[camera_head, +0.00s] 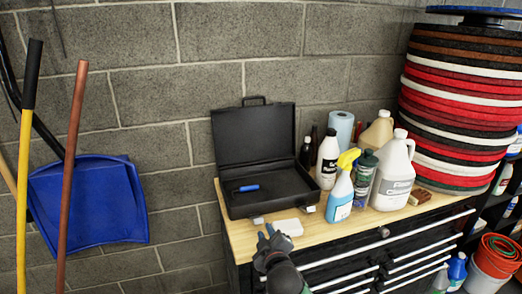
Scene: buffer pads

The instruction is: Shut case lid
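A black case (232,206) stands open on the wooden top of a tool cabinet. Its lid (254,134) is raised and leans back near the wall, with a handle on its upper edge. A blue marker-like object (247,188) lies inside the case. My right gripper (272,236) is in front of the case, low in the view and apart from the lid. Its fingers are small and dark here, and I cannot tell whether they are apart or together. My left gripper is not in view.
A small white block (288,227) lies at the counter's front edge, close to my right gripper. A spray bottle (340,196), a white jug (392,176) and other bottles crowd the case's right side. Stacked round pads (455,110) rise at the right. A blue dustpan (90,205) hangs left.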

